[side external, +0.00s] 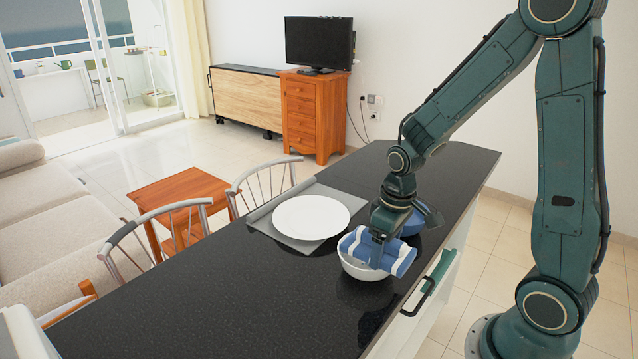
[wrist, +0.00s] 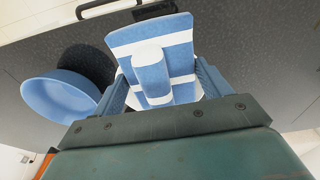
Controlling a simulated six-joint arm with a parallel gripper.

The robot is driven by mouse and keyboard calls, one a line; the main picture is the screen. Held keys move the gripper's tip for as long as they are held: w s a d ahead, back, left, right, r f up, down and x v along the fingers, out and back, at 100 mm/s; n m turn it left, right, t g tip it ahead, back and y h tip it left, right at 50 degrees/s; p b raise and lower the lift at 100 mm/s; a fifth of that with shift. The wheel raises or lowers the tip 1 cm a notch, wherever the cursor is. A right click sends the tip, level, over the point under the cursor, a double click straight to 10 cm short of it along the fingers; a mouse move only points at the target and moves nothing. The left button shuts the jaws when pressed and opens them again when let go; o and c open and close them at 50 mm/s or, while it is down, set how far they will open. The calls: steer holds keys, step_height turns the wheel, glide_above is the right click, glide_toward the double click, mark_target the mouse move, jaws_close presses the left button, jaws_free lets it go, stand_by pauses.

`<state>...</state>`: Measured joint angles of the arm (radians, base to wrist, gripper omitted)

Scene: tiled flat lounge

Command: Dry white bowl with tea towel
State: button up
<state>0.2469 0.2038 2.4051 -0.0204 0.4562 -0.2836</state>
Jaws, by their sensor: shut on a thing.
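The white bowl (side external: 359,268) stands upright on the dark counter near its right edge. The blue-and-white striped tea towel (side external: 400,262) is bunched over and partly inside it, covering much of its opening. My gripper (side external: 378,250) points down over the bowl and is shut on the towel. In the wrist view, the towel (wrist: 165,62) sits between the two fingers of my gripper (wrist: 165,85), with a fold standing up in the middle. A little white beneath the towel may be the bowl; I cannot tell how far the towel touches its inside.
A blue bowl (side external: 412,224) stands just behind my gripper; it also shows at left in the wrist view (wrist: 60,97). A white plate (side external: 311,216) lies on a grey placemat (side external: 268,222) to the left. The counter's near left part (side external: 230,300) is clear.

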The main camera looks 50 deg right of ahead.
mark_target(366, 234)
steer(key=shift+w+a+f, duration=0.1)
steer(key=shift+w+a, duration=1.1)
steer(key=shift+a, duration=0.05)
steer(key=shift+d, duration=3.05)
steer(key=shift+w+a, duration=0.1)
steer(key=shift+w, duration=0.05)
steer(key=shift+w+a, duration=1.4)
steer(key=shift+a, duration=0.05)
steer(key=shift+s, duration=0.1)
steer(key=shift+s, duration=2.95)
steer(key=shift+w+a, duration=1.5)
